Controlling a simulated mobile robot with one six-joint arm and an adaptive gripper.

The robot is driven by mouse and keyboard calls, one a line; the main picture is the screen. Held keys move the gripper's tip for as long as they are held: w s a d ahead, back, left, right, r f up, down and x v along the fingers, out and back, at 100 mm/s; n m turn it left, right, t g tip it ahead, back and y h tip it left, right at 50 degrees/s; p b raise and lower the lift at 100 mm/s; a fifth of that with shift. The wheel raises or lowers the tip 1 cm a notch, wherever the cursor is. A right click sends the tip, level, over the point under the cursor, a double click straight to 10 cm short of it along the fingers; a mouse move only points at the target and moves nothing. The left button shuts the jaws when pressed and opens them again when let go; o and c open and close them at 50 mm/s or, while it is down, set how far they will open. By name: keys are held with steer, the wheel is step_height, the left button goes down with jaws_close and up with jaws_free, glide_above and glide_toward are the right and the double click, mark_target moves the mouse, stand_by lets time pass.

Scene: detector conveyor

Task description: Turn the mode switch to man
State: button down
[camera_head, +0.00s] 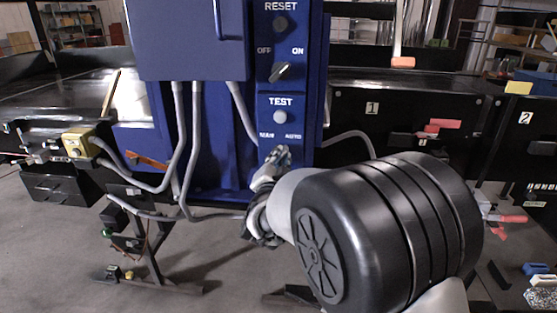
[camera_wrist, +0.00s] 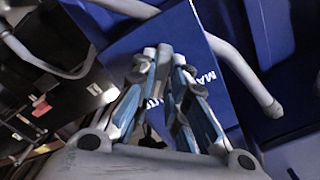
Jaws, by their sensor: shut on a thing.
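The blue control panel (camera_head: 291,90) stands upright in the head view, with RESET, OFF/ON, TEST and MAN/AUTO labels from top to bottom. My gripper (camera_head: 279,155) is at the panel's lower end, just below the MAN and AUTO labels. It covers the mode switch, which I cannot see in the head view. In the wrist view my gripper (camera_wrist: 158,85) has its fingers drawn close together against the blue panel (camera_wrist: 210,75), beside the partly covered MAN lettering. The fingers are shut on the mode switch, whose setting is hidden.
Above are the TEST button (camera_head: 280,116), the OFF/ON knob (camera_head: 280,72) and the RESET button (camera_head: 281,23). Grey conduits (camera_head: 194,140) hang left of the panel. A yellow box (camera_head: 79,142) sits on the left conveyor. Black cabinets (camera_head: 372,125) stand to the right.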

steer(key=shift+n+p, duration=3.3)
steer(key=shift+n, duration=5.6)
steer(key=c, duration=1.6)
jaws_free()
